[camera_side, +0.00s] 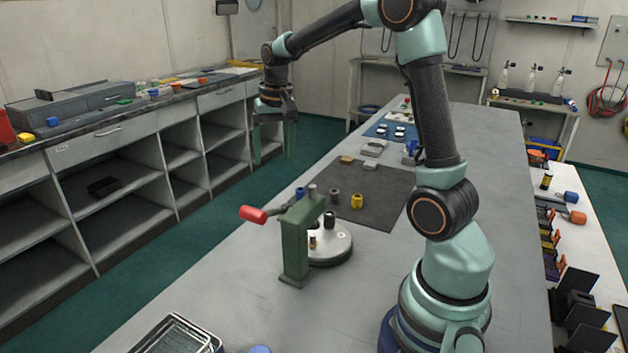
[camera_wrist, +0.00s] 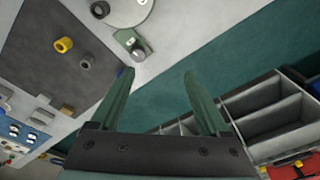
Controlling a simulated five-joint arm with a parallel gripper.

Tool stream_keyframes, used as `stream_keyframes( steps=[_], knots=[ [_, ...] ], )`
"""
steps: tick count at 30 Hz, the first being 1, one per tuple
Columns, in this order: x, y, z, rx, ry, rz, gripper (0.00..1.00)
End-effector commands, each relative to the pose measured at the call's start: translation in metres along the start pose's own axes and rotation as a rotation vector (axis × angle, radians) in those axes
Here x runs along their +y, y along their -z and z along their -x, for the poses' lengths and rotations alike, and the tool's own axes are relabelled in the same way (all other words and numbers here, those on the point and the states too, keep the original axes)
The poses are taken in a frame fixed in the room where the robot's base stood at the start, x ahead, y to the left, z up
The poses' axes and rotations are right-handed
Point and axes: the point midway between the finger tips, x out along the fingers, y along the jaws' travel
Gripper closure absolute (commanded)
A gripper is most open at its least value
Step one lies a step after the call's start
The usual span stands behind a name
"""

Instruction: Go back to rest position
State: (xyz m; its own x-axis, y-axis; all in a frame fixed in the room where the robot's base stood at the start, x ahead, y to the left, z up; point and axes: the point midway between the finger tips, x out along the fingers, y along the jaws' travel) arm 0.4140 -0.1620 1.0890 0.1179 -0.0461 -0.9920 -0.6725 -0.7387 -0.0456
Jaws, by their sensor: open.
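My gripper (camera_side: 273,145) hangs at the left of the side view, its fingers pointing down, above the table's left edge and the floor gap beside it. In the wrist view, its two green fingers (camera_wrist: 160,90) stand wide apart with nothing between them. A green press with a red handle (camera_side: 253,214) stands on the grey table (camera_side: 240,290), with a round pale plate (camera_side: 335,248) beside it. A dark mat (camera_side: 385,190) behind it carries a yellow fitting (camera_side: 357,201) and a dark grey fitting (camera_side: 334,196). The gripper is apart from all of these.
A shelf cabinet (camera_side: 160,150) runs along the left wall, with a grey box (camera_side: 85,103) on top. A blue mat (camera_side: 385,131) with small parts lies farther back on the table. A wire basket (camera_side: 172,335) is at the front edge. Tools line the white bench at right (camera_side: 572,245).

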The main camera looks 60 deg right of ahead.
Motion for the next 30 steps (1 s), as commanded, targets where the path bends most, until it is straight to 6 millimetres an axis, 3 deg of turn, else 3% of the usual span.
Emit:
stream_keyframes(
  steps=[3,9,18,24,30],
  knots=[
    [-0.016,-0.032,0.027,0.056,0.03,0.12,0.21],
    [-0.032,-0.086,0.056,0.145,0.079,0.316,0.21],
    [-0.037,-0.164,0.07,0.276,0.149,0.591,0.21],
    [-0.036,-0.192,0.066,0.329,0.176,0.699,0.21],
    [-0.035,-0.198,0.064,0.339,0.181,0.721,0.21]
  ],
)
